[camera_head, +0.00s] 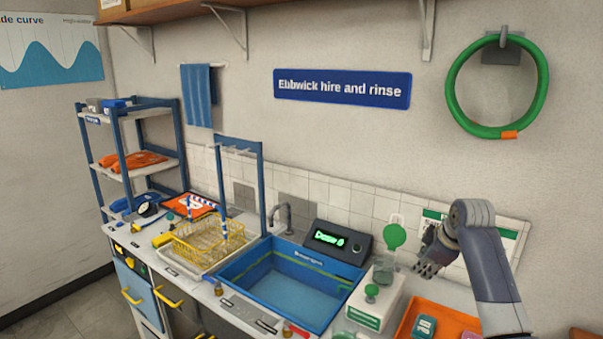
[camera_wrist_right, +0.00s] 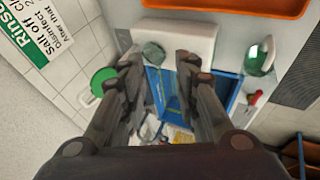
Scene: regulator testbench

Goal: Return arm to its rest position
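My right arm (camera_head: 485,255) comes in from the right in the head view and is bent at a raised joint. Its gripper (camera_head: 430,262) hangs above the right end of the counter, near the wall sign, and points to the left. In the right wrist view the two fingers of the gripper (camera_wrist_right: 160,65) stand apart with nothing between them. My left arm and gripper do not show in either view.
An orange tray (camera_head: 402,325) is below the arm. Left are a blue basin (camera_head: 235,268), a display (camera_head: 318,243) and a yellow rack (camera_head: 200,240). A green hose ring (camera_head: 450,95) hangs above.

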